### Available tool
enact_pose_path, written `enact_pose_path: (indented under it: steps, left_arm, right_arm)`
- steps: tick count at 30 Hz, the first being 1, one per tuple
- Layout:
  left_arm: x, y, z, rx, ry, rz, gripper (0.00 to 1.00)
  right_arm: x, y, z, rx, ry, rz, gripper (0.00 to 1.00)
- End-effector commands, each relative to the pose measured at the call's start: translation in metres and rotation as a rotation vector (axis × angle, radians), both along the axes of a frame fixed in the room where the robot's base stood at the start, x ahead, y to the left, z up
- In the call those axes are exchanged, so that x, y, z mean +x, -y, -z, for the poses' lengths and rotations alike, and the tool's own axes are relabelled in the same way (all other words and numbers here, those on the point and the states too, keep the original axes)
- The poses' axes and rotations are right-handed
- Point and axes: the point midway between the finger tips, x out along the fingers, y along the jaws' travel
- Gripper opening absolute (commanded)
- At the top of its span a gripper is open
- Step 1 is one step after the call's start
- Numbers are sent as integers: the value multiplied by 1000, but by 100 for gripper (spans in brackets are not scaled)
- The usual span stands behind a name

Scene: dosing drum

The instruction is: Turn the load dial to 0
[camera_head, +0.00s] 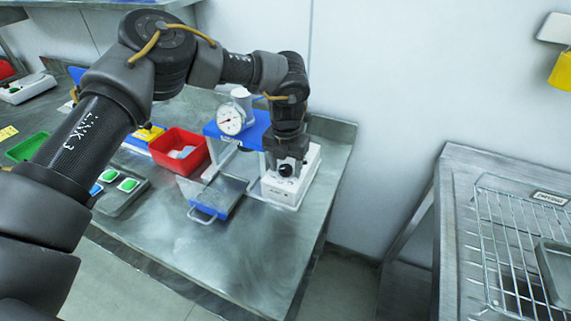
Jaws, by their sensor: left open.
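A white box (304,183) stands near the right end of the steel bench, with a small black round dial (286,170) on its face. I take this to be the load dial; its marks are too small to read. My left gripper (287,163) is open, pointing down at the box right by the dial. Its fingers hide part of the dial's surroundings, and I cannot tell whether they touch it. My right gripper is not in view.
A blue-topped press with a round gauge (231,120) stands left of the box, with a handled tray (213,199) before it. A red bin (179,151) and a green-button panel (120,188) lie further left. The bench front is clear. A wire rack (512,235) stands right.

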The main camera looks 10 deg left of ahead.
Motion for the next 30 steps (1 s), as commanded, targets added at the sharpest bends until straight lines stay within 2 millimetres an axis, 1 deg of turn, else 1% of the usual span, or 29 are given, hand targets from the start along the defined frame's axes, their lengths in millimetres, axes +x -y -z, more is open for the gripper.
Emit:
enact_pose_path:
  steps: [1, 11, 20, 26, 30]
  left_arm:
    - [0, 0, 0, 0, 0, 0, 54]
    - [0, 0, 0, 0, 0, 0, 11]
    - [0, 0, 0, -1, 0, -41, 11]
    - [0, 0, 0, -2, -1, -156, 11]
    - [1, 1, 0, -3, 0, -275, 11]
  right_arm:
    - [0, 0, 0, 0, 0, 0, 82]
    - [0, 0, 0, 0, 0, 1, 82]
    - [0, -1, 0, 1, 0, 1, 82]
    - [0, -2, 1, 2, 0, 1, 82]
    - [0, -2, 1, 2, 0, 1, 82]
